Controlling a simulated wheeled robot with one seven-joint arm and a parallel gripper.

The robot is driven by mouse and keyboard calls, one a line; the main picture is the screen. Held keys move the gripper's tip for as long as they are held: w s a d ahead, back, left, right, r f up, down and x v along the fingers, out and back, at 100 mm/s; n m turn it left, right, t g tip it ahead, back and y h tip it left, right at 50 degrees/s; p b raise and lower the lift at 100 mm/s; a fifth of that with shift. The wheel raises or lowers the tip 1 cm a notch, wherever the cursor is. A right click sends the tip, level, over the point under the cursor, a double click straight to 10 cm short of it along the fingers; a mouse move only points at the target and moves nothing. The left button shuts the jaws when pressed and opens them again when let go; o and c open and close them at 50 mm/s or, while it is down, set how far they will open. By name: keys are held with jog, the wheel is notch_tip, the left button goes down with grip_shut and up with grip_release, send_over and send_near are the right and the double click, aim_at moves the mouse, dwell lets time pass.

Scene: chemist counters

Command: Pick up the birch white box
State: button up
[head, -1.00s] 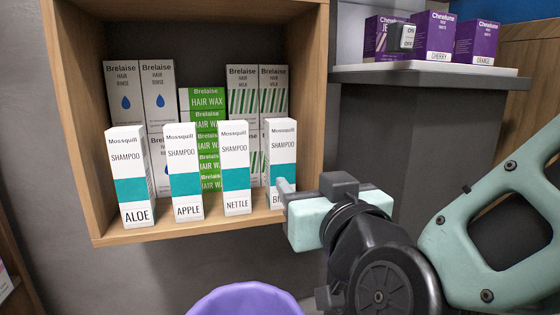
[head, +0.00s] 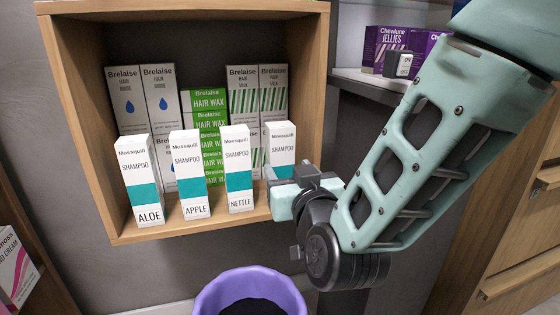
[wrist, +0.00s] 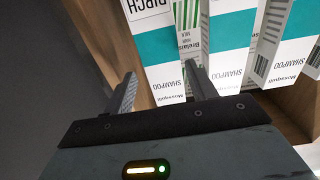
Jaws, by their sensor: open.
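The birch white box (head: 281,148) is the rightmost of the front row of shampoo boxes in the open wooden shelf. It is white with a teal band, and my gripper hides its lower part in the head view. In the wrist view the box (wrist: 157,52), marked BIRCH, appears upside down, its end showing between my fingers. My gripper (head: 288,176) is open in front of the box; its fingers also show in the wrist view (wrist: 162,82). I cannot tell whether the fingers touch the box.
The nettle box (head: 237,165) stands just left of the birch box, then apple (head: 189,172) and aloe (head: 140,180). Green hair wax boxes (head: 208,110) stand behind. The shelf's right wall (head: 313,90) is close. A purple bin (head: 250,285) stands below.

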aim_at(283, 161)
jog(key=shift+r+p+x, duration=0.15)
jog(key=shift+p+x, duration=0.1)
jog(key=shift+x, duration=1.2)
jog(key=shift+r+p+x, duration=0.1)
jog(key=shift+p+x, duration=0.1)
jog(key=shift+x, duration=1.3)
jog(key=shift+a, duration=0.15)
jog(key=c, duration=0.8)
